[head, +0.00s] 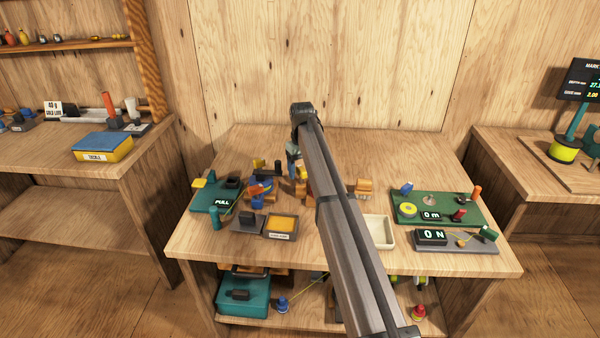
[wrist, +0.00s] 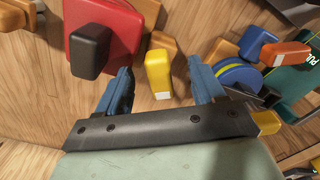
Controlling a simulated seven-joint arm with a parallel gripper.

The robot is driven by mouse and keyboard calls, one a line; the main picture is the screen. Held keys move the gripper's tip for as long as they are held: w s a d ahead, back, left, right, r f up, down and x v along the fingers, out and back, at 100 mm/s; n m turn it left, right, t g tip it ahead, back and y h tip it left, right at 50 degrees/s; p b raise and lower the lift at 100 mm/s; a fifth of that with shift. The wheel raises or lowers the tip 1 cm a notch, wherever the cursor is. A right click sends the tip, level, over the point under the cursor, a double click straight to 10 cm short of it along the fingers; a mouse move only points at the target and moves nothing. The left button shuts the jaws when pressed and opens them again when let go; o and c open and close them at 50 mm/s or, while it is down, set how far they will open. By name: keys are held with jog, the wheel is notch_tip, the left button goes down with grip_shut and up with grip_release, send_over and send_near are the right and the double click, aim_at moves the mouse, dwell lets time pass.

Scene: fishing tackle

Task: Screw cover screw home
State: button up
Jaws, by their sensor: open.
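In the wrist view my gripper (wrist: 160,72) is open, its two blue fingers apart. A yellow block with a pale end (wrist: 159,72) shows between the fingertips; I see no clear contact with either finger. To the left is a red plate (wrist: 110,35) with a black knob (wrist: 90,50) on it. To the right is a blue and yellow reel-like disc (wrist: 238,75), with a blue block (wrist: 257,45) and an orange piece (wrist: 286,55) near it. I cannot tell which part is the cover screw. In the head view my arm hides much of the work spot.
On the wooden bench a green PULL board (head: 212,190) stands left, with a tray of yellow-orange content (head: 269,236) in front. A cream tray (head: 380,245), a green board (head: 425,218) and a 0 N gauge (head: 432,236) are right.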

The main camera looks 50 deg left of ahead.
jog(key=shift+r, duration=3.05)
